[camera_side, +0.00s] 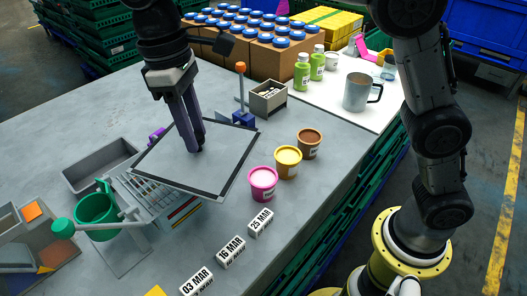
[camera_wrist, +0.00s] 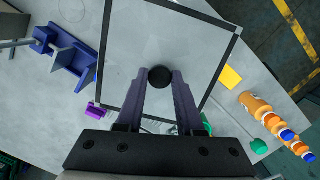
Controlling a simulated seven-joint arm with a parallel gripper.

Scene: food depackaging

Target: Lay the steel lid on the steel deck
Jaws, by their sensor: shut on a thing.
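The lid (camera_side: 226,152) is a square grey panel with dark edge strips, seen in the side view at centre-left; it also fills the middle of the wrist view (camera_wrist: 185,40). My gripper (camera_side: 197,148) points down at the panel's middle. Its two fingers (camera_wrist: 159,82) are shut on a round black knob (camera_wrist: 159,74) on the panel. A slotted pale metal box (camera_side: 152,197) with coloured stripes shows under the panel's near left edge. It may be the steel deck; most of it is hidden. I cannot tell whether the panel touches it.
A green cup (camera_side: 97,208) and grey trays (camera_side: 100,165) stand left of the panel. Pink (camera_side: 263,183), yellow (camera_side: 287,161) and brown (camera_side: 309,143) tubs stand to its right. A blue stand (camera_side: 243,115) is behind it. Date blocks (camera_side: 231,250) lie in front.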

